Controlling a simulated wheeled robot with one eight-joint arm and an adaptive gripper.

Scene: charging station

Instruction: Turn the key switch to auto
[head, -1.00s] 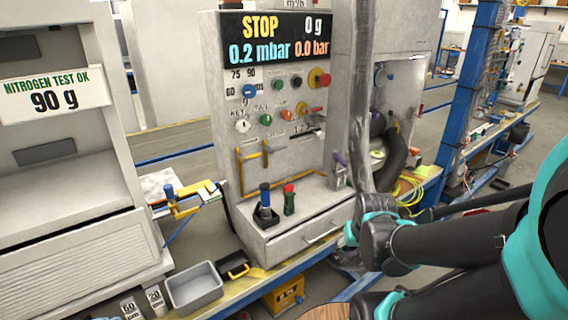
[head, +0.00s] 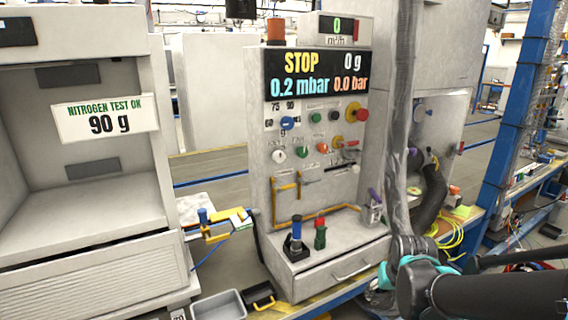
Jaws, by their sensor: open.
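The control panel (head: 320,195) stands upright in the middle of the head view, with a dark display reading STOP, 0 g, 0.2 mbar and 0.0 bar. A white round switch (head: 278,156) sits at its lower left, below a label that seems to read KEY. I take it to be the key switch; its setting is too small to read. Other knobs include a blue knob (head: 287,123) and a large red knob on yellow (head: 361,115). My arm enters from the lower right, right of the panel and apart from the switch. My gripper is not in view.
A grey vertical pipe (head: 403,120) stands right of the panel. A joystick (head: 296,235) and a red-topped green handle (head: 320,233) stand on the panel's ledge. A cabinet (head: 85,215) stands left. A grey bin (head: 218,305) lies below. The panel's front is unobstructed.

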